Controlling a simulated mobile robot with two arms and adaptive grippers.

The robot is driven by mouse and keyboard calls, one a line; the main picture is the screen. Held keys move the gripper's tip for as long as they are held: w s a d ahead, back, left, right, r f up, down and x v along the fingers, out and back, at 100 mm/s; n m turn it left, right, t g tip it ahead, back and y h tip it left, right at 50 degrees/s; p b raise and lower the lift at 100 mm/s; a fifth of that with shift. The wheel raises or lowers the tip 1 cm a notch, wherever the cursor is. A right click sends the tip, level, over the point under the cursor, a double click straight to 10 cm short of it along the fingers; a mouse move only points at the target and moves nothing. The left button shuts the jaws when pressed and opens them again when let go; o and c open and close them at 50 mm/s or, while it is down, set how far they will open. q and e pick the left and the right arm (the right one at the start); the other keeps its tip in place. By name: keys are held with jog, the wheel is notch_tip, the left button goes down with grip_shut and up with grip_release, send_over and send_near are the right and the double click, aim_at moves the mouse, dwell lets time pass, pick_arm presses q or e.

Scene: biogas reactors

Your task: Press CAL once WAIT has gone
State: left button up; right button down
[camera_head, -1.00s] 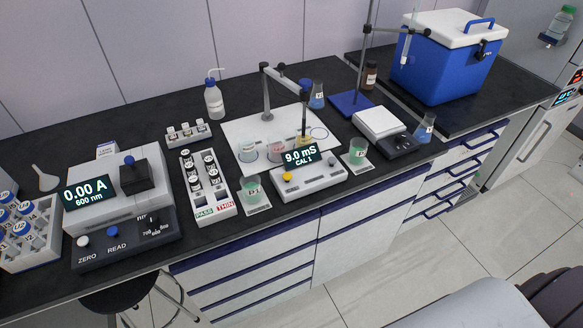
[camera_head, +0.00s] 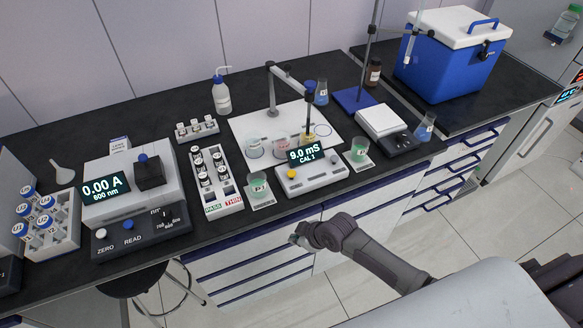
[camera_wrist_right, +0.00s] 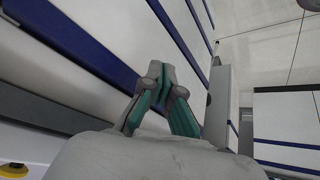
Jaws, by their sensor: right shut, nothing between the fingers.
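The white meter (camera_head: 312,180) stands at the bench's front edge in the head view. Its dark display (camera_head: 307,155) reads "9.0 mS" with "CAL 1" below; no WAIT shows on it. I cannot read labels by the buttons. My right gripper (camera_head: 295,238) is in front of the drawers, below and apart from the meter. In the right wrist view its fingers (camera_wrist_right: 158,78) are together and empty. My left gripper is not in view.
A stand arm (camera_head: 290,77) holds a probe behind the display, over beakers on a white board (camera_head: 243,127). A vial rack (camera_head: 232,193) is further left.

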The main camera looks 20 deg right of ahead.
jog(key=w+a+r+n, duration=0.1)
jog(key=r, duration=0.3)
jog(key=w+r+n+y, duration=0.1)
jog(key=w+r, duration=0.1)
jog(key=r, duration=0.1)
jog(key=w+a+r+n+p, duration=0.1)
jog(key=r+n, duration=0.1)
jog(key=r, duration=0.2)
jog(key=shift+w+a+r+y, duration=0.2)
jog(key=shift+a+r+y, duration=0.1)
notch_tip(320, 180, up, 14)
jog(key=n+y+p, duration=0.1)
jog(key=n+p, duration=0.1)
jog(key=n, duration=0.3)
send_over(293, 173)
jog(key=shift+s+t, duration=0.15)
jog(key=shift+t, duration=0.25)
jog(key=shift+f+b, duration=0.15)
jog(key=shift+b, duration=0.25)
notch_tip(293, 173, down, 8)
jog(key=b, duration=0.6)
jog(key=shift+f, duration=0.25)
jog(key=shift+f, duration=0.1)
jog(key=shift+f+b, duration=0.3)
jog(key=shift+b, duration=0.2)
